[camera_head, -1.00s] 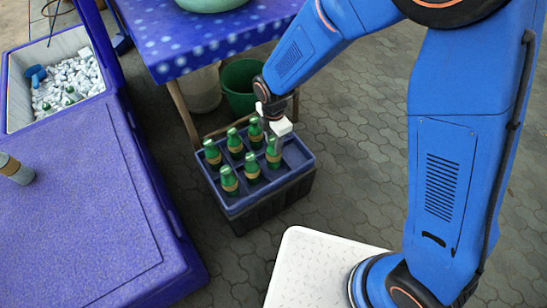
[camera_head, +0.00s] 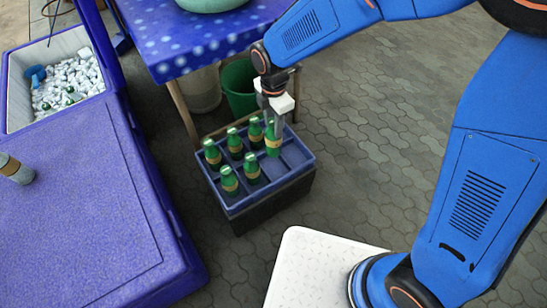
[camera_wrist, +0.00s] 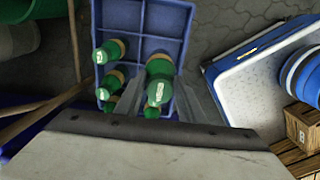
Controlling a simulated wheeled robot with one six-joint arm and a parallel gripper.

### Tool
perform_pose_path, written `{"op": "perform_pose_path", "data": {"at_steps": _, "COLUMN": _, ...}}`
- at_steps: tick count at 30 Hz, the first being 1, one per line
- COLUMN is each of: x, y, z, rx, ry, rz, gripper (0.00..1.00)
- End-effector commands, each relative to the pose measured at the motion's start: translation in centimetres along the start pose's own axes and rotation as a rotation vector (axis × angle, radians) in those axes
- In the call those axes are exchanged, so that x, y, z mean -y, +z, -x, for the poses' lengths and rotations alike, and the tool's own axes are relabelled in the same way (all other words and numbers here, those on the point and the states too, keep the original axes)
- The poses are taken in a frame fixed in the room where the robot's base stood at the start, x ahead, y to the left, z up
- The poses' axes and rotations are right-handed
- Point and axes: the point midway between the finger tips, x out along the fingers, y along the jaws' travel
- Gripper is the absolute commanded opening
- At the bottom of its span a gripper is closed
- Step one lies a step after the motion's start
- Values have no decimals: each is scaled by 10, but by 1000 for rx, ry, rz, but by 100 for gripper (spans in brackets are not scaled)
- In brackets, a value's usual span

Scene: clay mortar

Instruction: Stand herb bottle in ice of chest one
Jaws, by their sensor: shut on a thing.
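My gripper (camera_head: 275,120) is shut around the upper part of a green bottle with a tan band (camera_head: 272,146), at the right side of the crate. The bottle is upright and looks raised above its neighbours. In the wrist view the bottle (camera_wrist: 158,72) is between the two grey fingers. The blue-purple chest (camera_head: 112,50) stands at the left. Its open bay holds white ice (camera_head: 72,78) with green bottle tops (camera_head: 70,94) sunk in it. I see no number on the chest.
The blue crate (camera_head: 240,210) holds several other green bottles and has empty cells on the right. A blue scoop (camera_head: 36,74) lies in the ice. A greyish bottle (camera_head: 18,172) lies on the chest's closed lid. A dotted blue table (camera_head: 215,50) and green bucket (camera_head: 238,85) stand behind the crate.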

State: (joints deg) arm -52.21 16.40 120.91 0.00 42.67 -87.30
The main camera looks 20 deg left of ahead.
Motion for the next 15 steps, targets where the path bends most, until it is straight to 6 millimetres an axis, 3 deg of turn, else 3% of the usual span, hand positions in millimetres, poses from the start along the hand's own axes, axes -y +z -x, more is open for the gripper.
{"op": "perform_pose_path", "data": {"at_steps": 15, "x": 0, "y": 0, "z": 50, "rx": 0, "ry": 3, "rz": 0, "gripper": 13}}
